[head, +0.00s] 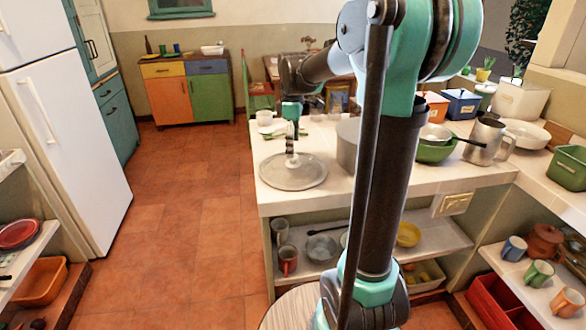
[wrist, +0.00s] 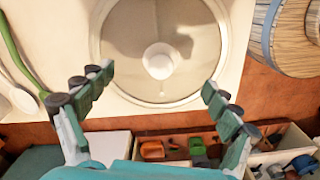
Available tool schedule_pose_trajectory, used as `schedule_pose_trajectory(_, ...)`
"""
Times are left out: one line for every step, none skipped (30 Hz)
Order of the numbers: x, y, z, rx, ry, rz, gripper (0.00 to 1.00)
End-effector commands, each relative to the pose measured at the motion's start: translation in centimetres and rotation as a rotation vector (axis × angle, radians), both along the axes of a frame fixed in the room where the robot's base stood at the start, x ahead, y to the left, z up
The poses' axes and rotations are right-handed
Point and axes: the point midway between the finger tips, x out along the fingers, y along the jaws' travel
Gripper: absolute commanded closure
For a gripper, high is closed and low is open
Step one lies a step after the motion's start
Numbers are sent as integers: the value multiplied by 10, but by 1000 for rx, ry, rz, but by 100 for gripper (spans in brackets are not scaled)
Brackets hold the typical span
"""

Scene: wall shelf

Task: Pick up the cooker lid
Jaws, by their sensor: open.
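The cooker lid (head: 294,175) is a flat grey round disc with a pale knob in its middle. It lies on the white counter near the counter's left front corner. In the wrist view the lid (wrist: 125,45) fills the upper middle, and its round white knob (wrist: 161,60) is in plain sight. My gripper (head: 291,146) points down over the lid in the head view. In the wrist view my gripper (wrist: 158,82) has its two fingers spread wide with nothing between them. The knob appears just beyond the fingertips; whether they touch the lid is unclear.
A metal pot (head: 347,146) stands right of the lid, partly behind my arm. A green bowl (head: 432,153) and a metal jug (head: 484,143) stand farther right. A green-handled utensil (wrist: 22,60) lies left of the lid. Shelves with mugs and bowls are below the counter (head: 420,188).

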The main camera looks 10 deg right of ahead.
Motion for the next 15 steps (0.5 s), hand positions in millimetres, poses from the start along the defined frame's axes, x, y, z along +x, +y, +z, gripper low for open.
schedule_pose_trajectory(0, 0, -8, 0, 0, 0, 10)
schedule_pose_trajectory(0, 0, -12, 0, 0, 0, 10)
schedule_pose_trajectory(-1, 0, -19, 0, 0, 0, 10)
schedule_pose_trajectory(-1, 0, -23, 0, 0, 0, 10)
schedule_pose_trajectory(-1, 0, -27, 0, 0, 0, 10)
schedule_pose_trajectory(-1, 0, -32, 0, 0, 0, 10)
schedule_pose_trajectory(-1, 0, -35, 0, 0, 0, 10)
schedule_pose_trajectory(-1, 0, -38, 0, 0, 0, 10)
schedule_pose_trajectory(-1, 0, -41, 0, 0, 0, 10)
schedule_pose_trajectory(-1, 0, -42, 0, 0, 0, 10)
schedule_pose_trajectory(-1, 0, -43, 0, 0, 0, 10)
schedule_pose_trajectory(-1, 0, -44, 0, 0, 0, 10)
schedule_pose_trajectory(-1, 0, -44, 0, 0, 0, 10)
schedule_pose_trajectory(-1, 0, -44, 0, 0, 0, 10)
schedule_pose_trajectory(-1, 0, -44, 0, 0, 0, 10)
